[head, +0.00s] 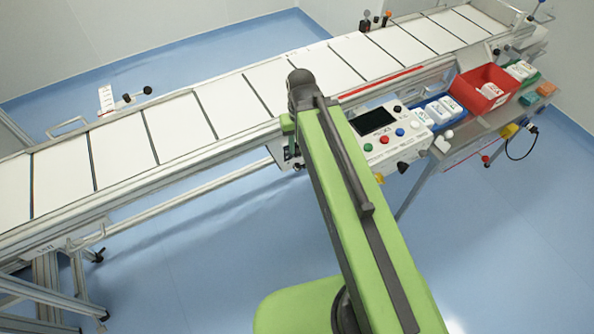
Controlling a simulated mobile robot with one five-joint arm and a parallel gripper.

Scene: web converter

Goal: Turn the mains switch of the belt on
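The belt (225,105) is a long conveyor with white panels split by dark cross strips, running from lower left to upper right. Its white control box (420,142) is fixed on the near side, right of my arm. It carries a dark screen (373,121), coloured buttons including a red one (384,140), and a black knob on its front side (402,167). Which part is the mains switch, and its position, I cannot tell. My green arm (352,195) reaches up to the belt's near edge and covers the box's left side. My gripper is hidden behind the arm.
A red bin (487,86) and a blue tray (428,116) with white items stand on a side table at the right. A black cable (522,145) hangs there. A metal rail (175,198) runs below the belt. The blue floor (200,270) in front is clear.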

